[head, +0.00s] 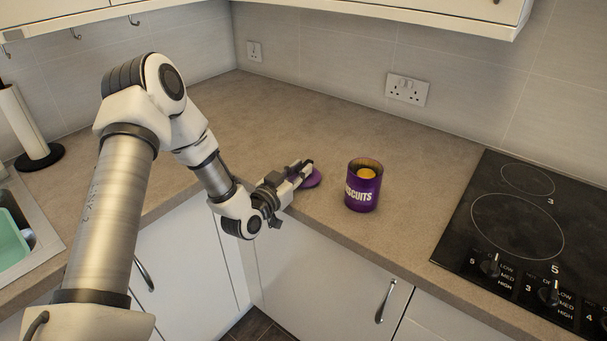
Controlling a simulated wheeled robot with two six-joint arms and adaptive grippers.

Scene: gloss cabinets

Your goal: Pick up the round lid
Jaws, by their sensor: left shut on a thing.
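The round purple lid (312,179) is at the left gripper's fingertips, over the counter near its front edge, left of the biscuit tin. The gripper partly hides it. My left gripper (301,174) is shut on the lid. I cannot tell whether the lid touches the counter. The purple biscuit tin (362,196) stands upright and open on the counter, with something yellow-orange inside. My right gripper is not in view.
A black hob (518,222) with knobs lies at the right. A sink (40,222) with a teal basin and a paper towel roll (22,125) are at the left. The counter (310,115) behind the tin is clear. Wall cabinets (440,14) hang above.

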